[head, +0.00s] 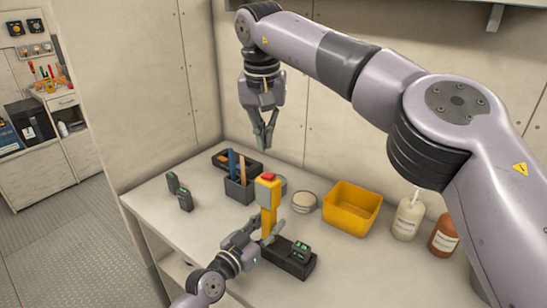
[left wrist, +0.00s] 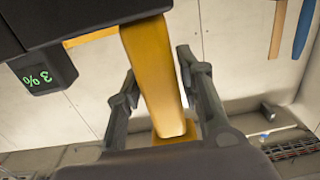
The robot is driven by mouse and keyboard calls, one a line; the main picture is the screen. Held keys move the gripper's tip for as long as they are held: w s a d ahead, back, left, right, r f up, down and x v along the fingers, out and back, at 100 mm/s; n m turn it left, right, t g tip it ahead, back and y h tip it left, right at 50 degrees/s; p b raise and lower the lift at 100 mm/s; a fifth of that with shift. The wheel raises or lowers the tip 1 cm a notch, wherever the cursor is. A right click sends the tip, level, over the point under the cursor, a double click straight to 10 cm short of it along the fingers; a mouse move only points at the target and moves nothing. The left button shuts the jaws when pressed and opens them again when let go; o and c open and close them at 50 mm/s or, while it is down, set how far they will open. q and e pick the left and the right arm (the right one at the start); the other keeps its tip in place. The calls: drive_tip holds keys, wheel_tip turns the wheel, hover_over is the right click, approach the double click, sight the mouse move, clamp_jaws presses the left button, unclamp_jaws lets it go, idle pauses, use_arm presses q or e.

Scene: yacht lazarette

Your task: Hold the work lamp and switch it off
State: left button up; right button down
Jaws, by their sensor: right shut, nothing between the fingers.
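The work lamp (head: 267,204) is a yellow upright body with a red part (head: 269,177) on top. It stands at the black dock (head: 290,262) on the bench. My left gripper (head: 272,234) is low at the lamp, its fingers on either side. In the left wrist view the yellow body (left wrist: 152,75) is between the two fingers, with narrow gaps showing beside it; the fingers look open around it. My right gripper (head: 265,145) is shut and empty, pointing down above and behind the lamp. Whether the lamp is lit cannot be told.
A black unit with a green "3 %" display (left wrist: 40,75) is beside the lamp. Behind are a dark holder with tools (head: 240,188), a bowl (head: 305,202) and a yellow bin (head: 352,208). Two bottles (head: 408,217) stand right. Small black devices (head: 185,200) stand left.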

use_arm(q)
drive_tip(key=o, duration=0.3)
